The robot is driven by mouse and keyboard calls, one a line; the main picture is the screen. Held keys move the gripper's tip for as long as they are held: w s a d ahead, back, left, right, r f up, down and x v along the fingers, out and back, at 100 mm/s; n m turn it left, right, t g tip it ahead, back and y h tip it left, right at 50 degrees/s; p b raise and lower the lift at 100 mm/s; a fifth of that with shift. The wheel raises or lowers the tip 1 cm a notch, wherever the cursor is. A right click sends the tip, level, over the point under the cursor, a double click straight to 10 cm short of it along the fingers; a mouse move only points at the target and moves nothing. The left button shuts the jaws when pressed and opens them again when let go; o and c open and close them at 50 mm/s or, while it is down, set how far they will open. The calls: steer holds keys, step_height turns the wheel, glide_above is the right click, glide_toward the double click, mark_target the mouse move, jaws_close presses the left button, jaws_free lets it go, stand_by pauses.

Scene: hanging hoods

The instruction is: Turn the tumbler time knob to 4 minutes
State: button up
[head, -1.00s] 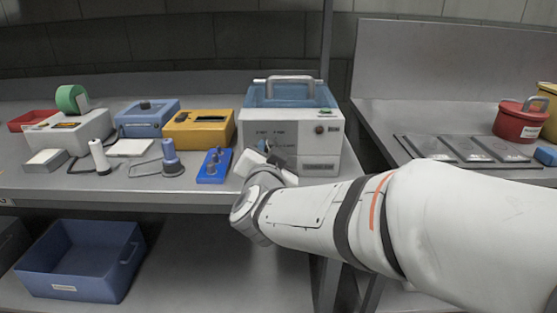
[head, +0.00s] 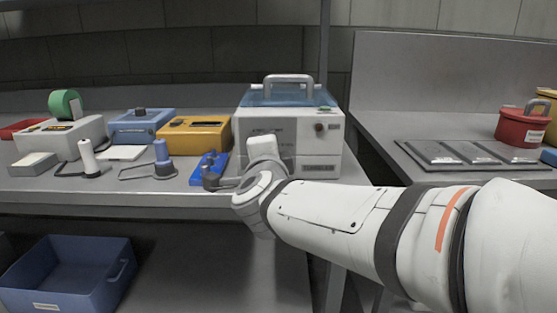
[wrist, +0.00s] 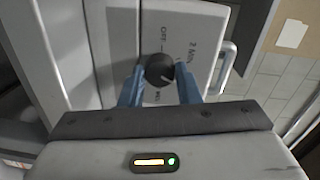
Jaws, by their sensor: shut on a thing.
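The tumbler (head: 310,150) is a white box with a clear blue lid and a grey top handle, standing on the bench. My gripper (head: 263,148) is at the left part of its front, hiding the time knob in the head view. In the wrist view the dark round knob (wrist: 158,68) sits between the blue fingers of my gripper (wrist: 159,74), which are shut on its sides. A white pointer mark on the knob points to the lower right there. "OFF" and "2 MIN" labels show beside the knob; other lettering is partly hidden by the fingers.
A second dark knob (head: 320,127) is on the tumbler's right front. A blue stand (head: 208,168) is close left of my gripper, with a yellow box (head: 194,134) behind. A red pot (head: 521,130) and dark flat plates (head: 470,153) are on the right bench.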

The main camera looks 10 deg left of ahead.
steer(key=shift+m+b, duration=0.3)
steer(key=shift+m, duration=0.2)
steer(key=o, duration=1)
steer(key=shift+c, duration=0.2)
steer(key=p+v, duration=0.2)
steer(key=v, duration=0.5)
steer(key=shift+s, duration=0.4)
steer(key=shift+d, duration=0.15)
